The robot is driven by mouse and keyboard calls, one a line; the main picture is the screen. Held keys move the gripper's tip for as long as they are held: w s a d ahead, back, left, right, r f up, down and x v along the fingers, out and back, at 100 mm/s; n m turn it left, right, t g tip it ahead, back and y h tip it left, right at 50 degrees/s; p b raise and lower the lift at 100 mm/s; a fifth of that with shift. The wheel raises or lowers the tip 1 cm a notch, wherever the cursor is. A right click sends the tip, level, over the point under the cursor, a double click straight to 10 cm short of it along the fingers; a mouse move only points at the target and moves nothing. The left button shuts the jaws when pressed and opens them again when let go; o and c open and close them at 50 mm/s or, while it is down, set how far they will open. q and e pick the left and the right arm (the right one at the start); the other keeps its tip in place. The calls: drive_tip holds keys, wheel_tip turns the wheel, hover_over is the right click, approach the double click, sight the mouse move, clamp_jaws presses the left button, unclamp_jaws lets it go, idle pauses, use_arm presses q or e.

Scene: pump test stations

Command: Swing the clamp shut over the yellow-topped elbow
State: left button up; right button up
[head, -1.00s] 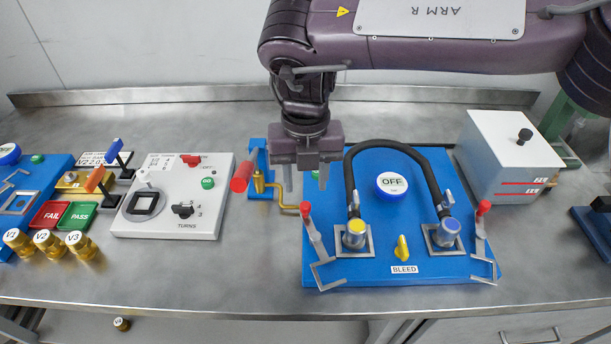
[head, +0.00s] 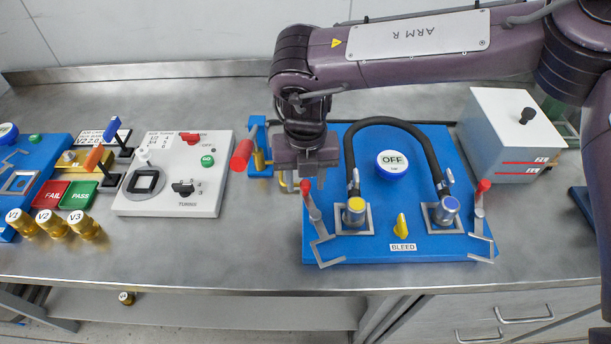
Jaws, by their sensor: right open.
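The yellow-topped elbow (head: 355,213) stands on the blue board, at the left end of a black hose (head: 383,122). To its left is a grey metal clamp (head: 322,240) with a red-tipped handle (head: 306,188). The clamp's open frame lies to the front left of the elbow, swung out and not over it. My right gripper (head: 305,184) points down, open and empty, just above and behind the red handle tip. Its fingers overlap the handle tip in the picture; I cannot tell whether they touch. My left gripper is not in view.
A blue-topped elbow (head: 449,206) with a second clamp (head: 480,222) is at right. A red-ended lever (head: 242,155) stands left of my gripper.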

drive_tip(key=c, duration=0.9)
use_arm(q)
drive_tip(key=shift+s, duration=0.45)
use_arm(e)
clamp_jaws()
